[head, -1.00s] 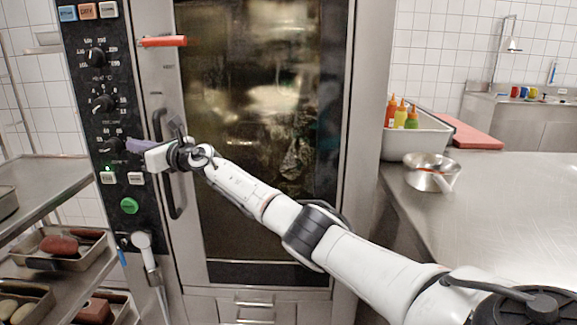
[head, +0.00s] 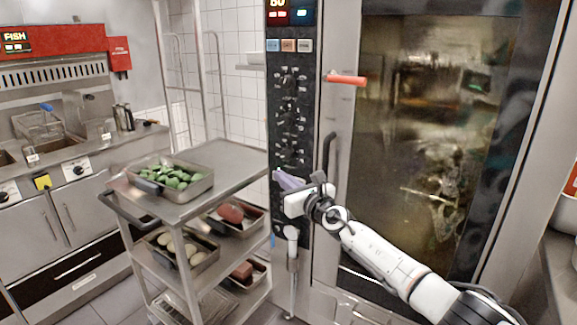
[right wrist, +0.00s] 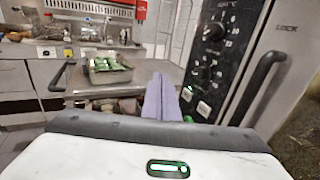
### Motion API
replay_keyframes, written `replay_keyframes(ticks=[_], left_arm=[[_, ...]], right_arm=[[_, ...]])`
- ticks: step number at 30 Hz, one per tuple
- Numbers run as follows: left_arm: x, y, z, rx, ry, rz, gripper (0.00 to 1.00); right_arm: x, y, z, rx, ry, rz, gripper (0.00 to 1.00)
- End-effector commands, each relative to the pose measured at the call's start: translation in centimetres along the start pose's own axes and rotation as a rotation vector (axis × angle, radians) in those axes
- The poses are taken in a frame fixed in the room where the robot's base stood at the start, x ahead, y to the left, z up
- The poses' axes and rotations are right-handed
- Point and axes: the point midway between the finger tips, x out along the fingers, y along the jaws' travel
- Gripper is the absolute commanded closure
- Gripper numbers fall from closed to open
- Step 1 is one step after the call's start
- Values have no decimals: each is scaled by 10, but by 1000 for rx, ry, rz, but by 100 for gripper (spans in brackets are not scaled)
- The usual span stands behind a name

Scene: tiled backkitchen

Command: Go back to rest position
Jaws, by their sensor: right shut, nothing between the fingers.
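My right gripper (head: 283,180) is in front of the oven's control panel (head: 290,110), left of the oven door handle (head: 328,165). Its purple fingers are together with nothing between them. They also show in the right wrist view (right wrist: 161,98), pointing away toward the trolley. The gripper looks apart from the handle, though the exact gap is hard to tell. The oven door (head: 430,140) is shut. My left gripper is not in view.
A steel trolley (head: 225,160) stands left of the oven with a tray of green vegetables (head: 172,182) on top and trays of food below. A fryer counter (head: 70,150) is at the far left. A steel counter edge (head: 560,270) is at the right.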

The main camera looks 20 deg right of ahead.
Motion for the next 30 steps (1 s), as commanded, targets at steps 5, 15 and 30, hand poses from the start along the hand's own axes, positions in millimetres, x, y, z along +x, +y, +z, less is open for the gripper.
replay_keyframes(ticks=[5, 15, 30], left_arm=[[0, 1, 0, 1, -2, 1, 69], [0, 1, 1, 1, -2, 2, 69], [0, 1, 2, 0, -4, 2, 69]], right_arm=[[-5, 11, -17, 65, 9, 7, 100], [-115, 82, -182, 1078, 114, -94, 100], [-410, 144, -356, 2633, 88, -900, 100]])
